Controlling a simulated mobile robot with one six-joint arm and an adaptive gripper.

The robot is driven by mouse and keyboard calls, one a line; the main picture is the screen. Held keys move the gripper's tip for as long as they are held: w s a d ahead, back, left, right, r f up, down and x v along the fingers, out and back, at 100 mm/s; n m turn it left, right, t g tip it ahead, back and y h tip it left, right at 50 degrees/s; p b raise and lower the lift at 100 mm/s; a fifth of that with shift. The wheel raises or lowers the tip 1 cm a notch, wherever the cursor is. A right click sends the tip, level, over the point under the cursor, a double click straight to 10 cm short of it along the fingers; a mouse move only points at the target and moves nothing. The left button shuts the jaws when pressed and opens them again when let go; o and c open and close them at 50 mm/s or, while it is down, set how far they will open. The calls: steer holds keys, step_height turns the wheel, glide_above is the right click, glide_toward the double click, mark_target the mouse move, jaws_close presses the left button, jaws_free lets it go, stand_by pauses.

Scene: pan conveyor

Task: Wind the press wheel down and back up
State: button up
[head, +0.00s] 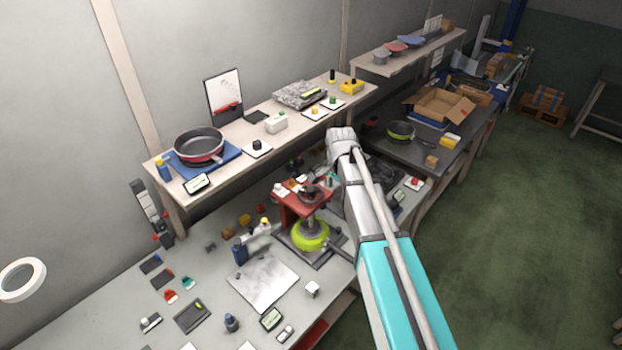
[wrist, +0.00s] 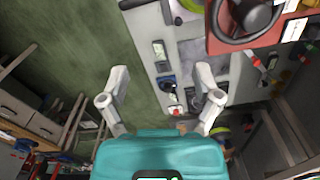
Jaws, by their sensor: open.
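The press (head: 290,204) has a red top and stands on the near workbench, left of my arm in the head view. Its dark press wheel (head: 312,192) lies flat on top. A lime-green pan (head: 309,238) sits under the press. In the wrist view the red press (wrist: 228,46) and the black wheel (wrist: 258,17) are at the top right, cut off by the edge. My gripper (wrist: 161,76) is open and empty, its two fingers spread wide. It is apart from the wheel, which lies outside the fingers to the right.
Small parts and a metal sheet (head: 263,282) lie on the near bench. A shelf behind carries a red pan (head: 198,147) on a blue mat and several small items. A cardboard box (head: 437,107) stands on the farther bench. The green floor at right is open.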

mark_target(311, 188)
steer(key=w+a+r+m+p, duration=0.4)
steer(key=w+a+r+p, duration=0.1)
steer(key=w+a+r, duration=0.1)
steer(key=w+a, duration=0.1)
steer(key=a, duration=0.1)
steer(key=shift+a+r, duration=0.15)
steer(key=shift+a, duration=0.25)
steer(key=shift+f, duration=0.2)
step_height(311, 188, down, 14)
steer(key=b, duration=1.4)
steer(key=shift+r, duration=0.25)
steer(key=shift+c, duration=0.2)
jaws_close()
